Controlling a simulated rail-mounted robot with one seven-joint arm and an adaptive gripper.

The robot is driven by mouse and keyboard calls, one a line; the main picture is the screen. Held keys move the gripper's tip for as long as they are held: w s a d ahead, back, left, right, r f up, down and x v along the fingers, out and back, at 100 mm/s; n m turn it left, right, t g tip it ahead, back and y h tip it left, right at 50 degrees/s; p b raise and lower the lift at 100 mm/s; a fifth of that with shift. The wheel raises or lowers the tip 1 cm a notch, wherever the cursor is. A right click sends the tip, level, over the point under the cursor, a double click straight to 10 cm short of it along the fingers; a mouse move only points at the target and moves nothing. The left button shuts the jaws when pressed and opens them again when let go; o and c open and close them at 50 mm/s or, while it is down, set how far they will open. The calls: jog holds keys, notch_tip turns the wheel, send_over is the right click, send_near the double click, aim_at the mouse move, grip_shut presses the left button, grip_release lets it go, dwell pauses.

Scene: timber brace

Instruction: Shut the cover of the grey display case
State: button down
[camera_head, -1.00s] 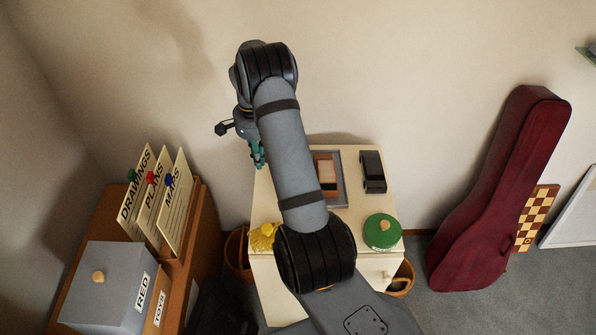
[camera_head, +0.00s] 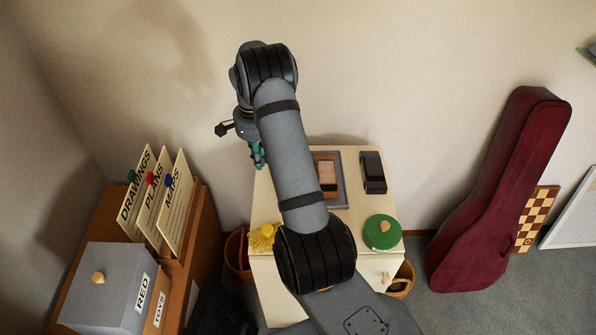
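A flat grey case (camera_head: 342,181) with a brown and tan inside lies on the cream cabinet top, partly hidden behind my arm. It looks like the display case; I cannot make out its cover clearly. My gripper (camera_head: 258,157), with teal fingers pointing down, hangs at the left back edge of the cabinet top, left of the case and apart from it. The fingers are small and seen edge-on, so their opening cannot be told.
On the cream cabinet (camera_head: 350,232) are a black object (camera_head: 372,172), a green round lid (camera_head: 382,233) and a yellow item (camera_head: 262,238). A grey box (camera_head: 108,285) and card dividers (camera_head: 160,205) stand left. A red instrument case (camera_head: 490,200) leans right.

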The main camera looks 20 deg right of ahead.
jog(key=shift+f, duration=0.15)
notch_tip(320, 180, down, 3)
jog(key=b, duration=0.3)
dwell(0.4)
jog(key=shift+d, duration=0.15)
jog(key=shift+s+d+f+b, duration=0.1)
jog(key=shift+s+d+b, duration=0.15)
jog(key=shift+d+b, duration=0.25)
jog(key=shift+d, duration=0.2)
dwell(0.4)
jog(key=shift+s+d, duration=0.2)
jog(key=shift+d, duration=0.2)
jog(key=shift+d, duration=0.15)
